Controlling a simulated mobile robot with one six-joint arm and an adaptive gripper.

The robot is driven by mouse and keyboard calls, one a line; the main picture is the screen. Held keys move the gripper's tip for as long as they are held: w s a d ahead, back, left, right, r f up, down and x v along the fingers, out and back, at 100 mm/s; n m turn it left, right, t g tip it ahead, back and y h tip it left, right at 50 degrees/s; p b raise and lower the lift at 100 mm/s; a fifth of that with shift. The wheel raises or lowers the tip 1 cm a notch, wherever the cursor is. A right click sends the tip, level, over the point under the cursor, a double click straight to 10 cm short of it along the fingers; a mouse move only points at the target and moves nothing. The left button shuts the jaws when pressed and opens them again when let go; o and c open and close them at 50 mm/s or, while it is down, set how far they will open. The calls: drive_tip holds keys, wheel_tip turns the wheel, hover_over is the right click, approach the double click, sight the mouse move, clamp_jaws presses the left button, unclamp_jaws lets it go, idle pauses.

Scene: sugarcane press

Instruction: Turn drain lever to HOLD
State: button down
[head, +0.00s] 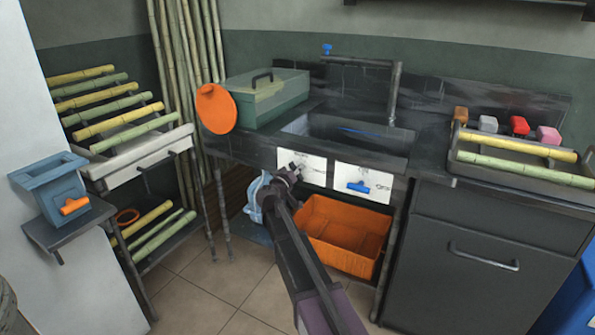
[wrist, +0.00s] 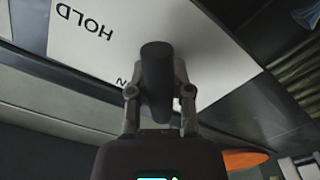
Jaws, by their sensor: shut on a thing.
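The drain lever (wrist: 156,75) shows in the wrist view as a dark, rounded handle standing between my two fingers. My gripper (wrist: 157,100) is shut on it. Behind it is a white plate (wrist: 210,35) with the word HOLD, upside down in this view, at the upper left. Another letter, N, shows near the left finger; the rest of that word is hidden. In the head view my gripper (head: 289,174) is at the left white plate (head: 316,172) on the sink's front. There the lever itself is hidden or too small to tell.
A second white plate with a blue handle (head: 358,187) is just right of my gripper. An orange crate (head: 340,250) stands below the sink (head: 350,138). A light-blue object (head: 254,197) is beside the arm. An orange disc (head: 216,108) hangs at the counter's left end.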

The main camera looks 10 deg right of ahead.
drive_tip(key=n, duration=1.2)
drive_tip(key=shift+n, duration=0.4)
drive_tip(key=c, duration=0.6)
unclamp_jaws()
drive_tip(key=shift+s+a, duration=0.1)
drive_tip(key=v, duration=1.1)
drive_tip(key=shift+s+a, duration=0.25)
drive_tip(key=shift+s, duration=0.1)
